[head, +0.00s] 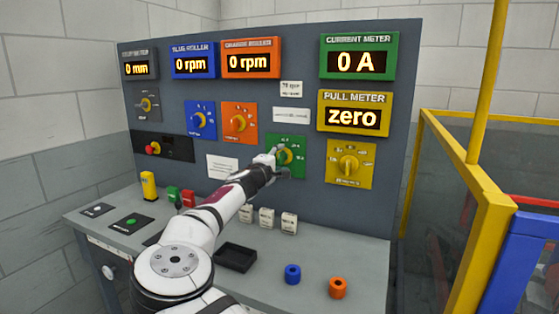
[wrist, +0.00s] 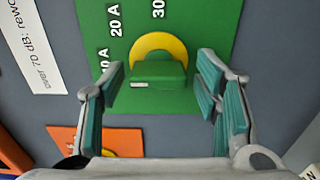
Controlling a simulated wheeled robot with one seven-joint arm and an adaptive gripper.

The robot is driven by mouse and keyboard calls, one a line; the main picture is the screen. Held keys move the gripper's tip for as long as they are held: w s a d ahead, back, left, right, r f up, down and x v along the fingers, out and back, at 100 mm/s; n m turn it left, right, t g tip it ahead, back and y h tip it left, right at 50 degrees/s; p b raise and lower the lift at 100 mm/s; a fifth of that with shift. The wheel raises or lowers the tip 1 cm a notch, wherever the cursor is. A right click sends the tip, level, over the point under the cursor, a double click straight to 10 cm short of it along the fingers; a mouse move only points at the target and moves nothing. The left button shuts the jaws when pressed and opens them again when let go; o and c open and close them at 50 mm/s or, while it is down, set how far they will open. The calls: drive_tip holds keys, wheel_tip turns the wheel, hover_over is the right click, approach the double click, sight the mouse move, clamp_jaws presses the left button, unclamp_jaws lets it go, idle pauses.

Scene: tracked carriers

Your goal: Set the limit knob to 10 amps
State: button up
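The limit knob is on the green panel (head: 300,143) of the console, partly hidden by my gripper in the head view. In the wrist view the knob (wrist: 160,74) is a green bar with a yellow ring behind it. A white mark on the bar's left end faces left, toward the scale. Labels 20 A and 30 show, and one reading about 10 A is partly covered by the left finger; the exact setting is unclear. My gripper (wrist: 162,88) is open, one finger on each side of the knob, with visible gaps.
An orange panel (head: 239,122) and a yellow panel (head: 350,163) with knobs flank the green one. The current meter (head: 359,57) reads 0 A. Below, the bench holds white blocks, a black tray (head: 235,257) and blue (head: 292,274) and orange (head: 337,287) rings.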

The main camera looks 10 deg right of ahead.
drive_tip(key=v, duration=1.2)
